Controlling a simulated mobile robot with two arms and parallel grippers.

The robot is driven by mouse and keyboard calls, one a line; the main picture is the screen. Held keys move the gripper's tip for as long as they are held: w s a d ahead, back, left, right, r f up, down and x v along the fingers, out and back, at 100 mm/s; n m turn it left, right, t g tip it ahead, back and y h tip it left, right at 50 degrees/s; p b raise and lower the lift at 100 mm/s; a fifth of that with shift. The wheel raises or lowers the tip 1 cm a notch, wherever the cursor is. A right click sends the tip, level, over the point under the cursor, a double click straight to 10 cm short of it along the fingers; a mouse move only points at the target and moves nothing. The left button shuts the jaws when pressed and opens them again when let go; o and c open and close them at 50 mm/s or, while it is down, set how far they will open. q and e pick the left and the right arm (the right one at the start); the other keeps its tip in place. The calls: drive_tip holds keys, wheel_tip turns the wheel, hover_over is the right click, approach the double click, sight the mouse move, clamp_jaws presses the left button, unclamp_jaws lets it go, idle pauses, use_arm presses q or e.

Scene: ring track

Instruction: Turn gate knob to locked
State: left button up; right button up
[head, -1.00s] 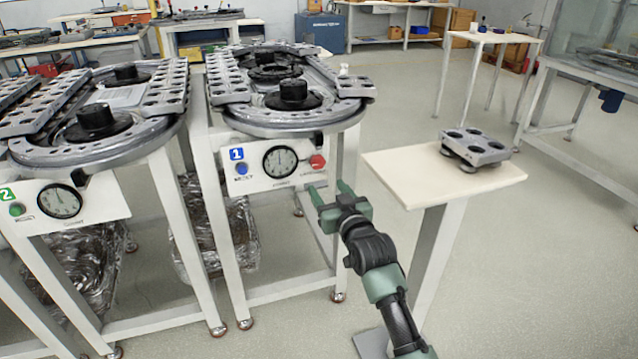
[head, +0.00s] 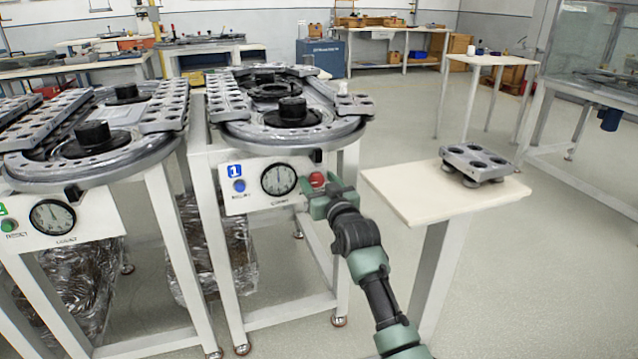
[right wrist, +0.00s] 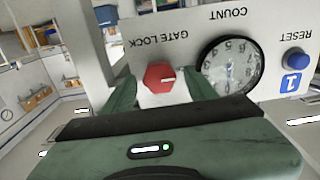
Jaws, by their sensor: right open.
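The red gate knob (head: 317,180) is on the white front panel (head: 238,203) of station 1, right of the round count dial (head: 279,179). In the right wrist view the knob (right wrist: 159,78) appears as a red faceted knob with a pale mark, under upside-down "GATE LOCK" lettering. My right gripper (head: 325,188) is open at the knob. In the right wrist view its green fingers (right wrist: 160,95) stand on either side of the knob, with gaps; I cannot tell whether they touch it. In the head view the gripper partly hides the knob and its label. My left gripper is not in view.
A blue reset button (head: 239,186) sits left of the dial. The ring track (head: 290,134) lies above the panel. A pale side table (head: 410,200) with a grey pallet (head: 478,162) stands close to the right of my arm. Station 2 is at the left.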

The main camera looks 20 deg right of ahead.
clamp_jaws()
drive_tip(key=shift+r+n+p, duration=0.1)
drive_tip(key=shift+n+p, duration=0.9)
drive_tip(key=shift+p, duration=0.2)
drive_tip(key=n+p, duration=0.2)
drive_tip(key=n, duration=0.1)
drive_tip(key=shift+a, duration=0.1)
drive_tip(key=n+p, duration=0.2)
drive_tip(key=n, duration=0.3)
drive_tip(key=shift+a+n+p, duration=0.1)
drive_tip(key=shift+n+p, duration=0.2)
drive_tip(key=shift+p, duration=0.05)
drive_tip(key=n, duration=0.2)
drive_tip(key=shift+f+n, duration=0.25)
drive_tip(key=shift+n, duration=0.05)
drive_tip(key=n, duration=0.4)
drive_tip(key=shift+f+p, duration=0.1)
drive_tip(key=shift+p, duration=0.3)
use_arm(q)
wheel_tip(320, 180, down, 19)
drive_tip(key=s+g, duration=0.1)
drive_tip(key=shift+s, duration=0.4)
use_arm(e)
drive_tip(key=shift+n, duration=0.3)
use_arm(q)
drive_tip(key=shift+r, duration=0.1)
